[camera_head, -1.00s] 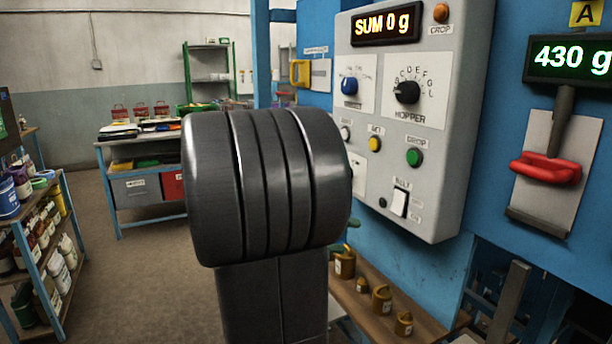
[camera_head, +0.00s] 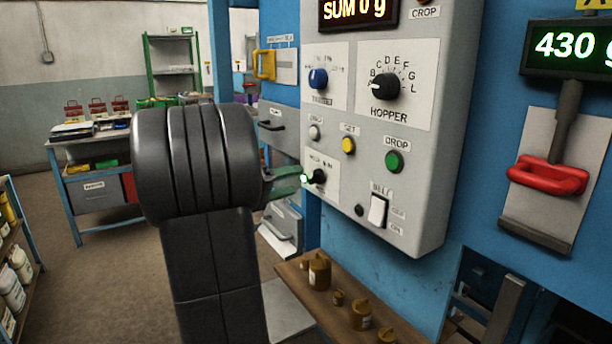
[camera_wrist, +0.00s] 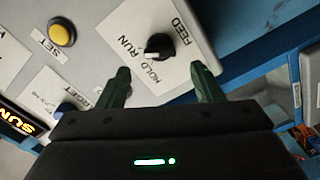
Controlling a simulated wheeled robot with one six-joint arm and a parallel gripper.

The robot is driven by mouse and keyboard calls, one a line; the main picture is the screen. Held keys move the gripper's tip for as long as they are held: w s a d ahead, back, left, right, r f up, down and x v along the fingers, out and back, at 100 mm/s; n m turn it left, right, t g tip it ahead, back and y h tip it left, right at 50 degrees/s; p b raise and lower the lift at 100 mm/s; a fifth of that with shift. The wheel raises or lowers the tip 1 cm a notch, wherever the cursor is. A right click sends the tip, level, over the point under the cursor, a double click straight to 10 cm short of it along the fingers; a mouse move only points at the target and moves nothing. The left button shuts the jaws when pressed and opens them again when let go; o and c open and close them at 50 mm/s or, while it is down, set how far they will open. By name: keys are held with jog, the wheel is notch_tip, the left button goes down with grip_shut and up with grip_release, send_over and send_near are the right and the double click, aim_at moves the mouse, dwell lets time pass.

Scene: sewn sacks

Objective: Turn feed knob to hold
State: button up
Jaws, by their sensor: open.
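The feed knob (camera_wrist: 159,46) is a small black knob on a white plate marked FEED, RUN and HOLD in the wrist view. A white mark shows on its lower side there; I cannot tell which word it points to. In the head view the knob (camera_head: 318,176) sits low on the left of the grey control panel (camera_head: 440,130). My gripper (camera_wrist: 160,70) has two green fingers, open and empty. Its tips are just short of the knob, one to each side in the wrist view. In the head view my gripper (camera_head: 298,180) is left of the knob, beside the panel.
The panel also carries a blue knob (camera_head: 318,78), a black hopper knob (camera_head: 385,86), a yellow button (camera_head: 348,145), a green button (camera_head: 394,161) and a white belt switch (camera_head: 377,210). Below is a wooden shelf (camera_head: 330,305) with several brass-coloured weights.

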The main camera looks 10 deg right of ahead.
aim_at(315, 177)
jog(key=shift+p+x, duration=0.4)
jog(key=shift+x, duration=2.2)
jog(key=shift+c, duration=0.4)
jog(key=c, duration=0.9)
